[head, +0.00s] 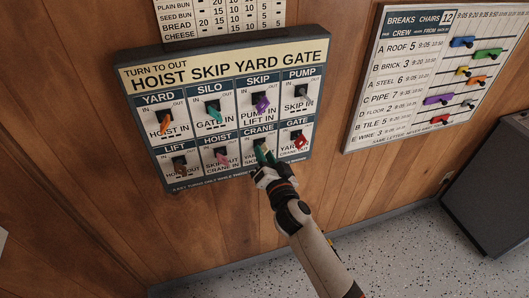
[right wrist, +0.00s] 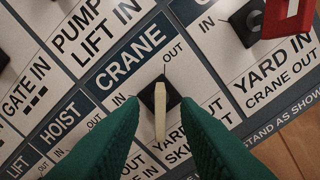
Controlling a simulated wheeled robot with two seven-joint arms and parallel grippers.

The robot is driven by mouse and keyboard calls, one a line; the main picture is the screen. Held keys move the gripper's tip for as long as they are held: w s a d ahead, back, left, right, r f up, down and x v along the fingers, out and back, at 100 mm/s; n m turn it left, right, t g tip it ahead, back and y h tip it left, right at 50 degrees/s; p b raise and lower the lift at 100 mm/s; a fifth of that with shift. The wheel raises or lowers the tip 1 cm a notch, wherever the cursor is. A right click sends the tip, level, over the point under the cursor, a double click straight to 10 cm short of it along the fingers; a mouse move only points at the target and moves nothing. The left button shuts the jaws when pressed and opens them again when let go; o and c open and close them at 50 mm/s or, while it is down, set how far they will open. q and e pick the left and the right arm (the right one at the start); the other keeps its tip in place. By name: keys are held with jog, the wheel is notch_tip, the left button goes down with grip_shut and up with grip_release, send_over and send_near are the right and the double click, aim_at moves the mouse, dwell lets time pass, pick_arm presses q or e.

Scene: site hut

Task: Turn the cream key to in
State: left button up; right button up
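The cream key (right wrist: 160,112) is in the CRANE switch, a black diamond-shaped boss on the key panel (head: 322,64). In the right wrist view it stands out from the boss, its free end toward the bottom of the picture. IN is printed left of the boss and OUT at its upper right. My right gripper (head: 265,156) is at the CRANE square in the head view and hides most of the key there. In the right wrist view its green fingers (right wrist: 158,108) are open, one each side of the key, with a visible gap to both. My left gripper is not in view.
Other keys are close by: a red key (head: 301,142) at GATE, a pink key (head: 222,158) at HOIST and a purple key (head: 262,105) at SKIP. A breaks board (head: 400,75) hangs to the right. A dark cabinet (head: 495,190) stands at the far right.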

jog(key=shift+w+a, duration=0.15)
jog(key=shift+w, duration=0.3)
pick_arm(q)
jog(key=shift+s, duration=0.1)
pick_arm(e)
jog(key=shift+c, duration=0.2)
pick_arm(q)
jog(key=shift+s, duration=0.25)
pick_arm(e)
grip_shut()
